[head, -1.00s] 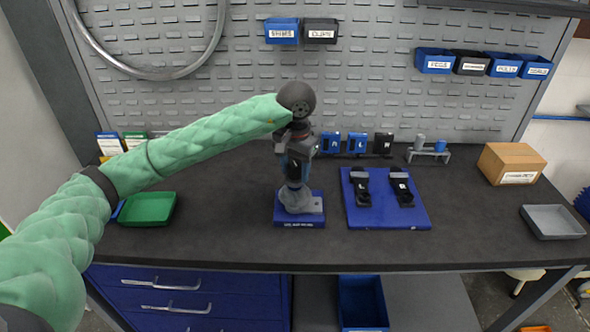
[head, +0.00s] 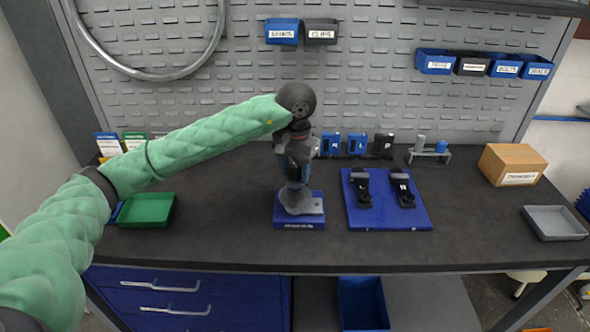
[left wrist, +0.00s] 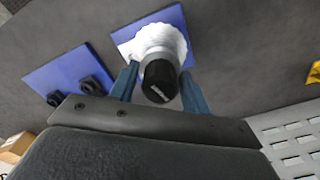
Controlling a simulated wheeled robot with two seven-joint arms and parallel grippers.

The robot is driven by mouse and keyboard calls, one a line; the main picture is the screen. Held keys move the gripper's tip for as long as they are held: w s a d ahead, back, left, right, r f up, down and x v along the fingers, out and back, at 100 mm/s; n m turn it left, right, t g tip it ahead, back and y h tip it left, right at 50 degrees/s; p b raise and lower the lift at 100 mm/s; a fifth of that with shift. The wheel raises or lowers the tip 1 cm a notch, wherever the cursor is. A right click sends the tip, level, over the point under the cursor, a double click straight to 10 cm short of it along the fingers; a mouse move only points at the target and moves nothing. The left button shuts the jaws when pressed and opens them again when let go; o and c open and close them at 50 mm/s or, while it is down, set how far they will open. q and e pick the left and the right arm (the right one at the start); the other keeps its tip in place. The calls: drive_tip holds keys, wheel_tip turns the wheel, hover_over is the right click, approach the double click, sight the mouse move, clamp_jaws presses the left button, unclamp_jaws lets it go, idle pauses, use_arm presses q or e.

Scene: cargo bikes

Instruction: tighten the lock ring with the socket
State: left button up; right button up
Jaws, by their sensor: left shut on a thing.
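My left gripper (head: 294,180) points straight down over the blue base (head: 300,224) near the middle of the bench. In the left wrist view my left gripper (left wrist: 160,88) has its blue fingers on either side of a dark, upright cylinder with a small white label, which looks like the socket (left wrist: 160,78). The gripper is shut on it. Below it is a pale, ribbed round part (left wrist: 160,42) on the blue base (left wrist: 122,36); it also shows as a grey part (head: 302,203) in the head view. The lock ring cannot be made out; the socket and gripper cover the centre. My right gripper is out of view.
To the right lies a blue board (head: 388,218) with two black parts. Behind are upright blue and black holders (head: 358,144) and a small rack (head: 428,154). A green tray (head: 146,209), a cardboard box (head: 512,164) and a grey tray (head: 554,223) stand farther out. The front bench strip is clear.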

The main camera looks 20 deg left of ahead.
use_arm(q)
drive_tip(key=shift+f+b, duration=0.45)
drive_tip(key=shift+b, duration=0.2)
idle(0.7)
idle(0.3)
drive_tip(key=o, duration=0.7)
drive_tip(key=c, duration=0.7)
drive_tip(key=shift+s+f+b, duration=0.1)
drive_tip(key=shift+f+b, duration=0.15)
drive_tip(key=shift+b, duration=0.6)
